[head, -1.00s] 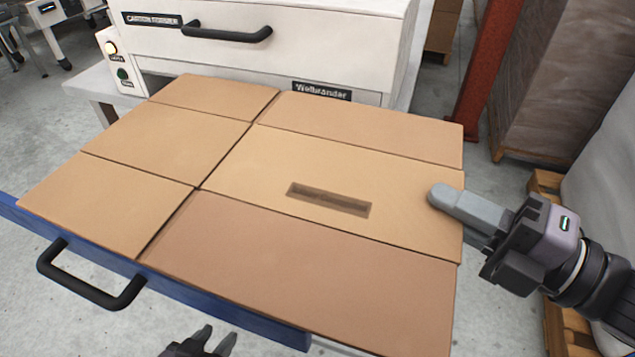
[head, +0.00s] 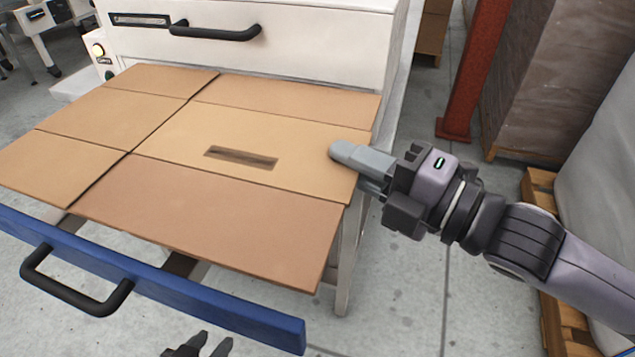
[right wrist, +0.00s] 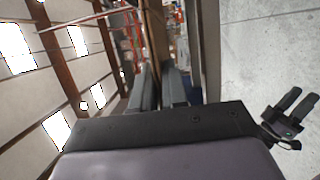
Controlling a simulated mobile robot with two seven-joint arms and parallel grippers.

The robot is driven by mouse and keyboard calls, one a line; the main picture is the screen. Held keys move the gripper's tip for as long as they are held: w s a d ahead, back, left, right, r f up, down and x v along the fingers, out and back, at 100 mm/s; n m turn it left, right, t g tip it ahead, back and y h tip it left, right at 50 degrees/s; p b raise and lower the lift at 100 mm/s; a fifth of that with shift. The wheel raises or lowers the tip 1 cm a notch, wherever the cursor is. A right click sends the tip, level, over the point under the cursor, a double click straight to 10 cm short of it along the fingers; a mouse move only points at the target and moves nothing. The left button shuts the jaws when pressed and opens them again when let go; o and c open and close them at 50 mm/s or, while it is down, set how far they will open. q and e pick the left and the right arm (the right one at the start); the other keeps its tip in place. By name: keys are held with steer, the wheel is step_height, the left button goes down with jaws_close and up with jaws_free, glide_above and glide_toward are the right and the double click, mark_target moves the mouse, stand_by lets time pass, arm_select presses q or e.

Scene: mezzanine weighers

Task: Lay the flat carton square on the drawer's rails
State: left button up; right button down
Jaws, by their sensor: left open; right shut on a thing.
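The flat carton (head: 225,215), a tan creased sheet with a dark slot, lies in front of the white machine in the head view. My right gripper (head: 345,158) is shut on its right edge; the right wrist view shows the sheet edge-on (right wrist: 156,45) at the fingers. The drawer's blue front (head: 200,300) with a black handle (head: 75,285) lies nearer than the carton, with a gap between. Dark strips, perhaps rails (head: 185,265), show in that gap; the carton hides the rest, and I cannot tell whether it touches them. My left gripper (head: 208,344) is open and empty at the bottom edge.
The white machine (head: 300,50) with its black handle stands behind the carton. A red post (head: 480,70) and a wrapped stack (head: 545,80) stand at the right, with a wooden pallet (head: 540,200) near my right arm. Bare floor (head: 410,290) lies right of the drawer.

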steer(key=x, duration=0.5)
step_height(320, 180, down, 7)
steer(key=b, duration=0.1)
steer(key=shift+f, duration=0.1)
steer(key=c, duration=1.2)
jaws_free()
steer(key=shift+f, duration=0.1)
steer(key=shift+o, duration=0.2)
